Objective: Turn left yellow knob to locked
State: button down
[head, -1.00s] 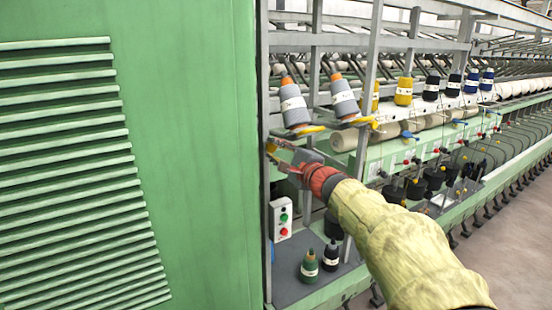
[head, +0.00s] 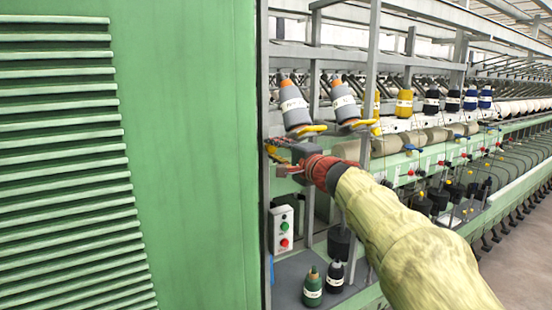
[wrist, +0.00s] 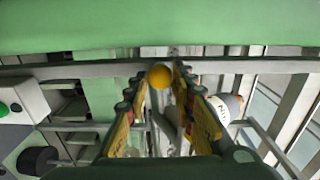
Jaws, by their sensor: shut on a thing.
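In the head view my gripper (head: 276,156) reaches to the grey upright beside the green panel. A small yellow spot there, at the fingertips, appears to be the knob (head: 270,149). The knob's stem and any locked marking are hidden or too small to tell.
The large green panel (head: 190,150) stands close on the left. Grey-and-orange cones (head: 294,108) sit above my gripper on yellow holders. A switch box (head: 283,229) with green and red buttons is below, with two bobbins (head: 312,290) on the shelf. Open floor lies at right.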

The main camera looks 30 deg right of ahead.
jog(key=c, duration=1.5)
grip_release()
jog(key=shift+s, duration=0.1)
jog(key=s, duration=1.2)
jog(key=shift+d, duration=0.25)
jog(key=shift+w, duration=0.1)
